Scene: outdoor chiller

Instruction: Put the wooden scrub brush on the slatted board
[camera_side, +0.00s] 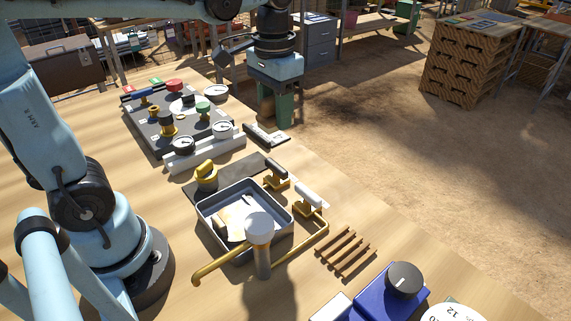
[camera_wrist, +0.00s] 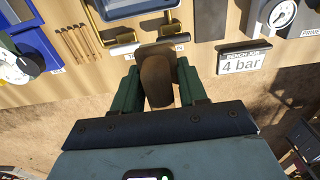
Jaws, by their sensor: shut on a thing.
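In the wrist view, my gripper (camera_wrist: 158,88) is shut on a brown wooden scrub brush (camera_wrist: 157,78), which sits between its green fingers.
A gauge panel (camera_side: 150,128) is at the back. A blue box (camera_side: 375,300) is near the slats.

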